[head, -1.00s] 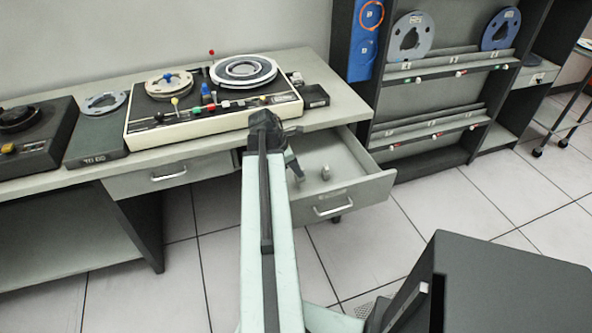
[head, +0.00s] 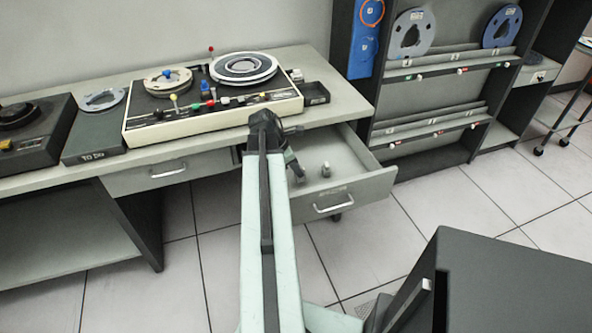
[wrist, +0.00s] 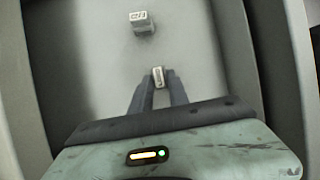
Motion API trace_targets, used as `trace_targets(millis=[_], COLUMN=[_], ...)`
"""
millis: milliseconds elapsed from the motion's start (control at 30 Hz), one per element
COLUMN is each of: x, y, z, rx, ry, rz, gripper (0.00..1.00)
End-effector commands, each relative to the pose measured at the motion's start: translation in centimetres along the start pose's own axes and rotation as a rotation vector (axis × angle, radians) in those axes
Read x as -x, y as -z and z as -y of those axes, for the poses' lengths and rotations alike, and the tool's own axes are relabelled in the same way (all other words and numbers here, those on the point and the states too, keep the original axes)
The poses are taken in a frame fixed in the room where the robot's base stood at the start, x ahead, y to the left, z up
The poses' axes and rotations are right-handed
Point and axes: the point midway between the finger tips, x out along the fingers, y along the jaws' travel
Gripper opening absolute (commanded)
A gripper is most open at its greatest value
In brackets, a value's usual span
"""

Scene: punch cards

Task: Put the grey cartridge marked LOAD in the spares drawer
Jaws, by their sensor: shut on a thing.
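My gripper (wrist: 158,82) is shut on a small grey cartridge (wrist: 158,75), gripped between the fingertips. Its top face is pale with a dark mark too small to read. The gripper points down into an open drawer (head: 362,192) under the desk's right end; the drawer floor (wrist: 205,55) lies below it in the wrist view. In the head view my gripper (head: 297,174) is partly hidden by my arm. A second small grey block (wrist: 142,22) with a marked pale top stands apart on the drawer floor; it also shows in the head view (head: 326,170).
The drawer's side wall (wrist: 240,50) is close to my gripper's right in the wrist view. A tape machine (head: 215,112) stands on the desk above. A closed drawer (head: 170,172) is to the left. A reel rack (head: 430,110) stands at right.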

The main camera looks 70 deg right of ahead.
Motion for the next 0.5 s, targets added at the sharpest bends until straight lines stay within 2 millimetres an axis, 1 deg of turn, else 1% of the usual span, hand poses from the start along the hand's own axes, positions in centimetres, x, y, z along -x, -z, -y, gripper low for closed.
trace_targets(millis=[500], x=[-1.0], y=[0.5], z=[0.0], rx=[0.0], ry=[0.0], rz=[0.0], gripper=[0.0])
